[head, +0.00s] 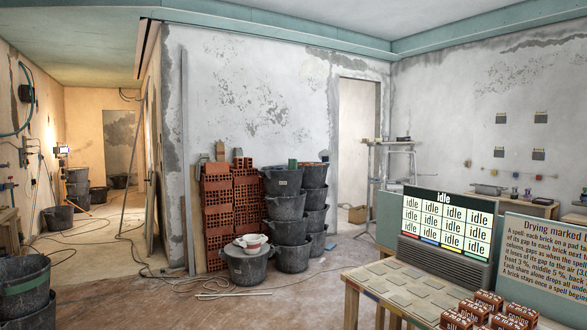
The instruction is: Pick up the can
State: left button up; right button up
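I cannot make out a can anywhere in the head view. Neither of my grippers shows in this view, so their state and what they hold are hidden.
A wooden table (357,285) with flat pads stands at the lower right. Small red-brown bricks (487,304) sit near its front. Behind are an "idle" display (444,222) and a text board (545,262). Stacked black buckets (284,207) and red bricks (216,217) stand mid-room; cables cross the floor.

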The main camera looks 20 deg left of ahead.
aim_at(292, 163)
jog(key=i+j+u, duration=0.1)
jog(key=i+u, duration=0.2)
jog(key=i, duration=0.4)
jog(key=i+l+u, duration=0.1)
jog(key=i+u, duration=0.15)
jog(key=i, duration=0.4)
jog(key=i+j+u, duration=0.25)
jog(key=i+u, duration=0.15)
jog(key=i, duration=0.3)
jog(key=i+u, duration=0.4)
jog(key=i, duration=0.3)
jog(key=i+l+u, duration=0.2)
jog(key=i+u, duration=0.25)
jog(key=i, duration=0.2)
jog(key=i+l+z, duration=0.1)
jog(key=i+z, duration=0.2)
jog(key=i, duration=0.2)
jog(key=i+z, duration=0.25)
jog(key=i, duration=0.3)
jog(key=i+j+z, duration=0.3)
jog(key=i, duration=0.2)
jog(key=i+j+z, duration=0.25)
jog(key=i, duration=0.25)
jog(key=i+l+z, duration=0.25)
jog(key=i+z, duration=0.25)
jog(key=i, duration=0.65)
jog(key=i+j+z, duration=0.2)
jog(key=i+z, duration=0.3)
jog(key=i, duration=0.65)
